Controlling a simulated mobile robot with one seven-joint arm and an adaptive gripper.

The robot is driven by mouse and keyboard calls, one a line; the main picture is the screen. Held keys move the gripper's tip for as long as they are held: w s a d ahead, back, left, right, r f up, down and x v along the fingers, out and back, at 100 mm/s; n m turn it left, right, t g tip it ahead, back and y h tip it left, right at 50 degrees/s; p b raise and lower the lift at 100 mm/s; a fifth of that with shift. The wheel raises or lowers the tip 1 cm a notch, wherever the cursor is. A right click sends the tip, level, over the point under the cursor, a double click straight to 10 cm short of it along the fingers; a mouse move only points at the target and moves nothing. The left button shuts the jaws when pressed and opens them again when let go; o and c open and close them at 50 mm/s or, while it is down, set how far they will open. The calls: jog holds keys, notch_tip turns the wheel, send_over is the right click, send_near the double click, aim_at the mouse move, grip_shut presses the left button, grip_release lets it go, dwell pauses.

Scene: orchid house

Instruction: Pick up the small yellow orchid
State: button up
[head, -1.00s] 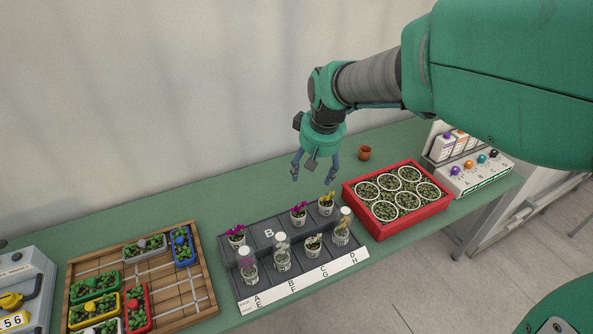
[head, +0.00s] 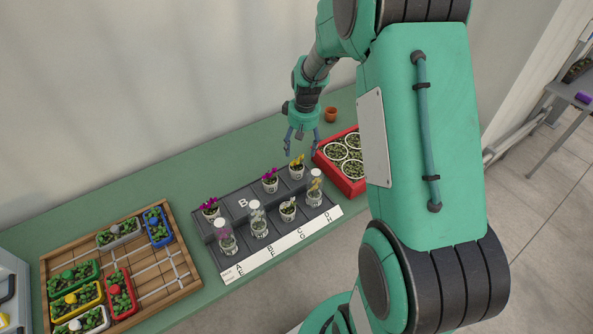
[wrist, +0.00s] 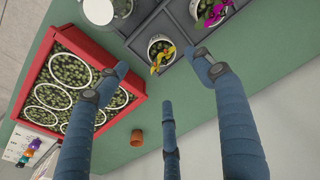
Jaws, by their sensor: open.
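A yellow orchid in a small white pot (head: 297,171) stands in the back right compartment of the grey tray (head: 235,192). It also shows in the wrist view (wrist: 161,50), just beyond my fingertips. Another pale yellowish one (head: 288,208) stands in the front row, and one more is under a clear glass cover (head: 315,188) at the front right. I cannot tell which is the smallest. My gripper (head: 301,149) is open and empty, fingers down, just above and behind the back right orchid. In the wrist view my gripper (wrist: 163,68) has its fingers spread, not touching the pot.
Magenta orchids (head: 270,180) stand in the same tray, one close by at the left. A red box (head: 343,185) of round pots is close at the right, partly hidden by my arm. A small terracotta pot (head: 330,115) stands behind. A wooden board (head: 165,282) with planters lies left.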

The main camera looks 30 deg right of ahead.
aim_at(297, 168)
jog(key=shift+w+f+b, duration=0.2)
jog(key=shift+f, duration=1.2)
jog(key=shift+w+f+b, duration=0.15)
jog(key=shift+f+b, duration=0.05)
jog(key=shift+f, duration=1.25)
jog(key=shift+w+f+b, duration=0.2)
jog(key=shift+f, duration=1.2)
jog(key=shift+w+a+f+b, duration=0.15)
jog(key=shift+f+b, duration=0.15)
jog(key=shift+f, duration=1)
jog(key=shift+w+a+f+b, duration=0.15)
jog(key=shift+f+b, duration=0.1)
jog(key=shift+f, duration=1.05)
jog(key=shift+d, duration=0.1)
jog(key=c, duration=1.4)
